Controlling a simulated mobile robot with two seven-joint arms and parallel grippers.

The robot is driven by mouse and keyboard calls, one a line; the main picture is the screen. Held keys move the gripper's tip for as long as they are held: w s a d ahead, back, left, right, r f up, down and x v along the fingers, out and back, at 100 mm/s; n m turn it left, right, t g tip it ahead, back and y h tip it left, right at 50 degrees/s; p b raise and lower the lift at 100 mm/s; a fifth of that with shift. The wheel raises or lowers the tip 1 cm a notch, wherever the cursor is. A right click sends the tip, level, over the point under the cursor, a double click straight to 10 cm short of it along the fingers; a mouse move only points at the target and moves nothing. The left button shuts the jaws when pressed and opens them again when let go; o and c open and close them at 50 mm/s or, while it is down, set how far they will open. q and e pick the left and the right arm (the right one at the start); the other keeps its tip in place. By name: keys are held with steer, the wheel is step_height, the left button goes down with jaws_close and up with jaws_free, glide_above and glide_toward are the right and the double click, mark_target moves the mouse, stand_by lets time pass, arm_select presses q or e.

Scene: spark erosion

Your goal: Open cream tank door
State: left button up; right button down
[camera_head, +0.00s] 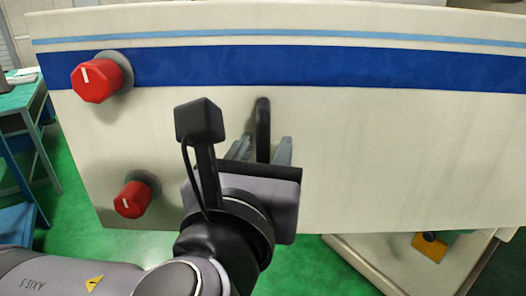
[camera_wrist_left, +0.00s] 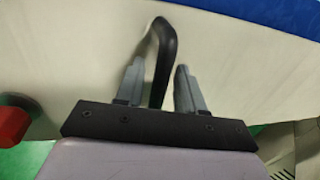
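The cream tank door (camera_head: 400,150) fills most of the head view, with a dark blue band and a thin light blue stripe along its top. A black upright handle (camera_head: 263,128) stands out from its middle. My left gripper (camera_head: 264,150) is at the handle's lower part, one finger on each side. My right gripper is not in view.
Two red knobs (camera_head: 97,77) and (camera_head: 133,199) stick out from the door's left part. A teal table (camera_head: 18,97) stands at the far left. A cream machine part (camera_head: 390,262) lies below the door at right. Green floor shows at lower left.

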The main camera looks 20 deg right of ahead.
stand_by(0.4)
arm_select(q)
step_height(320, 180, up, 20)
steer(key=shift+p, duration=0.4)
stand_by(0.4)
